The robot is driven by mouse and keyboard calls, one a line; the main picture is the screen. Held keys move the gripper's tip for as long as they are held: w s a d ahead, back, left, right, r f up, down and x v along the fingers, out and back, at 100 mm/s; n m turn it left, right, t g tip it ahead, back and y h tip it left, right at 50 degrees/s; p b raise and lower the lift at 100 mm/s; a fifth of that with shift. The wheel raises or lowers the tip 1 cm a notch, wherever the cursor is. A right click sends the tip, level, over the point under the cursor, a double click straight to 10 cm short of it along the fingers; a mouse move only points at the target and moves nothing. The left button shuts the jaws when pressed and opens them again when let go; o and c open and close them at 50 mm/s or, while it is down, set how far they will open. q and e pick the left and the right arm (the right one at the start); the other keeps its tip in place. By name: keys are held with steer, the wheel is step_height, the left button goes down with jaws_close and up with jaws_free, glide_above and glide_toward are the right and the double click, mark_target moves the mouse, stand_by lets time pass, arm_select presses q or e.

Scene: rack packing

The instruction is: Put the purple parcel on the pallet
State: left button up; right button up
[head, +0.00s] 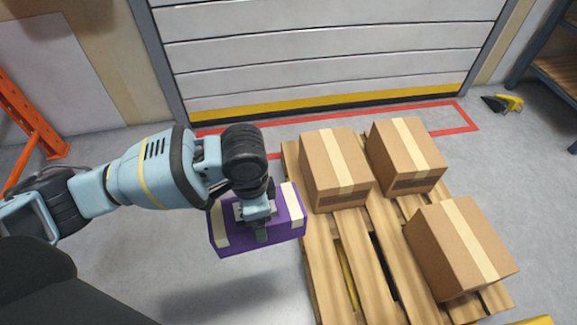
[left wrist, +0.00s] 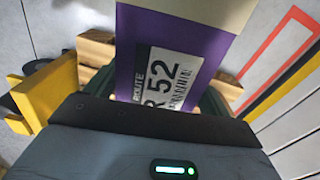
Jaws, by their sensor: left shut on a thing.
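The purple parcel (head: 287,232), with cream tape bands, is in the head view just left of the wooden pallet (head: 322,270). My left gripper (head: 257,222) is shut on it from above. The parcel appears to be held above the floor, with a dark shadow below it. In the left wrist view, the parcel (left wrist: 125,60) fills the middle, with a white "ROUTE R 52" label facing the camera. Its underside is hidden. My right gripper is not in view.
Three brown cartons stand on the pallet: back left (head: 335,172), back right (head: 406,157) and front right (head: 460,248). Bare slats show at the pallet's front left. A shutter door (head: 320,55) is behind. An orange rack (head: 38,125) is at far left.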

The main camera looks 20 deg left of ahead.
arm_select(q)
steer(key=r+n, duration=0.1)
steer(key=r, duration=0.1)
steer(key=r+n, duration=0.2)
steer(key=r, duration=0.1)
steer(key=s+r+n, duration=0.1)
steer(key=r, duration=0.2)
steer(key=shift+a+n, duration=0.25)
steer(key=shift+n, duration=0.05)
steer(key=s+a+r+n, duration=0.2)
steer(key=s+r+n, duration=0.2)
steer(key=r+n, duration=0.2)
step_height(320, 180, up, 2)
steer(key=shift+r, duration=0.1)
steer(key=shift+w+d, duration=0.1)
